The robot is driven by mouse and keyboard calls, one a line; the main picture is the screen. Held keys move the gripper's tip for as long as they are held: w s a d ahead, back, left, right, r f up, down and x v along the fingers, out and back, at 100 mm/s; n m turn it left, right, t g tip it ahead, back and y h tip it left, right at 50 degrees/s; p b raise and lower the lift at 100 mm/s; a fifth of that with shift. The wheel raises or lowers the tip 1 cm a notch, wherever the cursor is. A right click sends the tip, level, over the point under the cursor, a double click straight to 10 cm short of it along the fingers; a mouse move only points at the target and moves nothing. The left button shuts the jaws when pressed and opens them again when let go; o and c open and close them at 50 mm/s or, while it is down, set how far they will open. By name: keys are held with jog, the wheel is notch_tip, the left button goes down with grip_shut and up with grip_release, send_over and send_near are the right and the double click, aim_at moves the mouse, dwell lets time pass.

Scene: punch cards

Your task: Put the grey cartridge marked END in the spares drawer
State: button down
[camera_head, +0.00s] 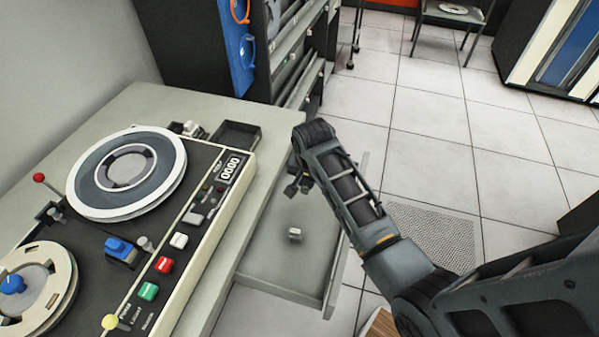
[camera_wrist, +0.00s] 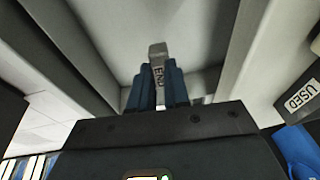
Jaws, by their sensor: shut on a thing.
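A grey cartridge marked END (camera_wrist: 157,75) is held between the blue-grey fingertips of my gripper (camera_wrist: 156,92) in the wrist view. In the head view my gripper (camera_head: 297,186) hangs over the open grey drawer (camera_head: 270,265) at the desk's right side, and the cartridge cannot be made out there. A small pale block (camera_head: 295,233) lies in the drawer. The wrist view shows pale drawer-like surfaces (camera_wrist: 215,45) behind the cartridge. I cannot tell how far above the drawer floor it is. No spares label is readable.
The console with tape reels (camera_head: 125,172) and coloured buttons fills the desk at left. A dark tray (camera_head: 237,135) sits at the desk's back corner. A USED label (camera_wrist: 300,95) shows at right in the wrist view. Tiled floor (camera_head: 430,150) lies open beyond the drawer.

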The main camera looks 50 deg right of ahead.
aim_at(307, 191)
jog(key=shift+f+b, duration=2.2)
jog(key=shift+f, duration=0.25)
jog(key=shift+p, duration=0.95)
jog(key=shift+f+b, duration=1.15)
jog(key=shift+f, duration=1.2)
dwell(0.7)
jog(key=c, duration=1)
grip_release()
jog(key=shift+c, duration=1)
jog(key=shift+r, duration=0.15)
